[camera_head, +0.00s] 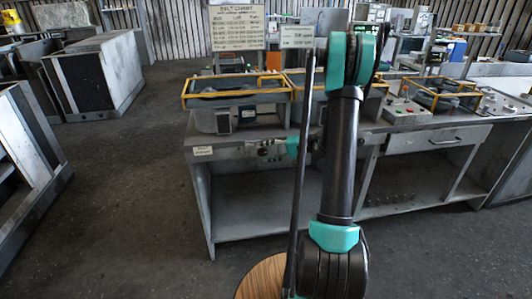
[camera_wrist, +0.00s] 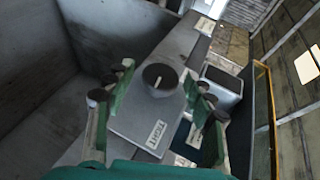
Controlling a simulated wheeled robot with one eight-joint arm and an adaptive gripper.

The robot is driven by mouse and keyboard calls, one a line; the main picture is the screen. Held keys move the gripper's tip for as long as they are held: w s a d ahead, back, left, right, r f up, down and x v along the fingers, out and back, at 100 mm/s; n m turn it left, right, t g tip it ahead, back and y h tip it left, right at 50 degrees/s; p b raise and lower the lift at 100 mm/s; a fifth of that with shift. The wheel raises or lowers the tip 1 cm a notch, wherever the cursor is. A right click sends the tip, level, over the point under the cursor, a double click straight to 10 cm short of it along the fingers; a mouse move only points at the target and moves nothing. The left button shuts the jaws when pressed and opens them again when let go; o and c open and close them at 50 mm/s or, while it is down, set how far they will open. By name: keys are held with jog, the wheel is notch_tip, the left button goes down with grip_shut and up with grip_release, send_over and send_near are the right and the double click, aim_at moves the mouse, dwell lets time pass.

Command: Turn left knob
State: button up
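A round black knob (camera_wrist: 160,79) with a pale pointer line shows in the wrist view. My gripper (camera_wrist: 161,86) is open, with green fingers and dark pads to the left and right of the knob. A gap shows between the knob and both fingers, so I see no grip on it. In the head view my gripper (camera_head: 272,148) is at the front edge of the grey workbench (camera_head: 235,170); the knob cannot be made out there.
A yellow-railed housing (camera_head: 235,90) stands on the bench above my gripper. A belt chart sign (camera_head: 237,28) is behind it. Further right are a button box (camera_head: 403,111) and a drawer (camera_head: 437,140). The floor to the left (camera_head: 130,180) is clear.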

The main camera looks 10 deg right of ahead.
jog(key=v, duration=1.2)
jog(key=shift+a, duration=0.1)
jog(key=s+a+f+n+g+h, duration=0.1)
jog(key=s+a+h, duration=0.35)
jog(key=s, duration=0.35)
jog(key=s+a+f+g+h, duration=0.2)
jog(key=s+a+h, duration=0.3)
jog(key=s, duration=0.4)
jog(key=s+d+f+n+t+h, duration=0.1)
jog(key=s+d+f+n+h, duration=0.1)
jog(key=s, duration=0.7)
jog(key=shift+h, duration=0.75)
